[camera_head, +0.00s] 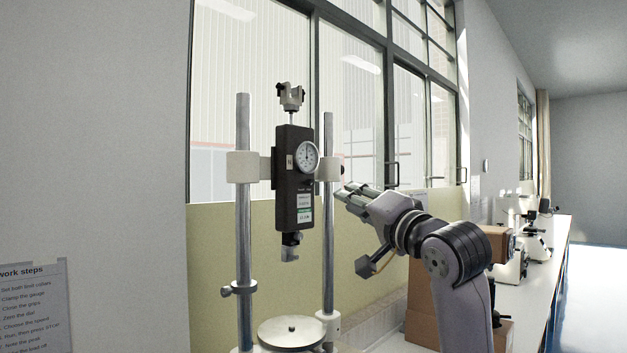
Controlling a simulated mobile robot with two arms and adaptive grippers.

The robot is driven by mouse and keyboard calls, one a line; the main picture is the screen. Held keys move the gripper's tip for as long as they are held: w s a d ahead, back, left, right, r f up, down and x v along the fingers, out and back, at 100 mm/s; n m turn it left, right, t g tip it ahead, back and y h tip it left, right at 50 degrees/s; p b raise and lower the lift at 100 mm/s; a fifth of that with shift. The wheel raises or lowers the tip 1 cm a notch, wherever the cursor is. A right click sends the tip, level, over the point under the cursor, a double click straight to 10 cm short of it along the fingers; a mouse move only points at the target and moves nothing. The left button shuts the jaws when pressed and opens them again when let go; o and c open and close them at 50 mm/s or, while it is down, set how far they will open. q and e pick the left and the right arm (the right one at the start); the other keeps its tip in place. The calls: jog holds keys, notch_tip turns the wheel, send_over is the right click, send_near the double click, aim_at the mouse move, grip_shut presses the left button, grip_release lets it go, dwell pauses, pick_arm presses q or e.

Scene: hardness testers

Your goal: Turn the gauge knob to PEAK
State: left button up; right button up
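The black force gauge (286,192) hangs upright between two steel columns of a test stand. Its round white dial (306,157) faces me, turned a little to the right. A small pale part (290,162) sits left of the dial; I cannot tell whether it is the knob, and no PEAK mark is readable. My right gripper (344,192) is to the right of the gauge and the right column, a little below dial height, pointing left. Its fingers lie close together with nothing seen between them. It appears apart from the gauge. My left gripper is not in view.
The right column (328,230) stands between gauge and gripper in the picture. White collars (243,166) clamp the columns. A round plate (291,333) lies below. A cardboard box (421,300) and microscopes (537,243) stand on the bench at right. A work-steps sheet (33,310) hangs at left.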

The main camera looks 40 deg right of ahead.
aim_at(312, 183)
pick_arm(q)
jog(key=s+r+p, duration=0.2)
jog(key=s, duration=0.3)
pick_arm(e)
jog(key=p+x, duration=0.4)
jog(key=x, duration=0.9)
jog(key=shift+w+d+f, duration=0.1)
jog(key=shift+w, duration=0.05)
jog(key=shift+w+p, duration=0.4)
jog(key=shift+p, duration=0.05)
jog(key=shift+w+d, duration=0.3)
jog(key=shift+w, duration=0.4)
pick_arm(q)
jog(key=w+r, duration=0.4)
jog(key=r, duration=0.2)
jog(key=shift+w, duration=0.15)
pick_arm(e)
jog(key=shift+s, duration=0.1)
grip_shut()
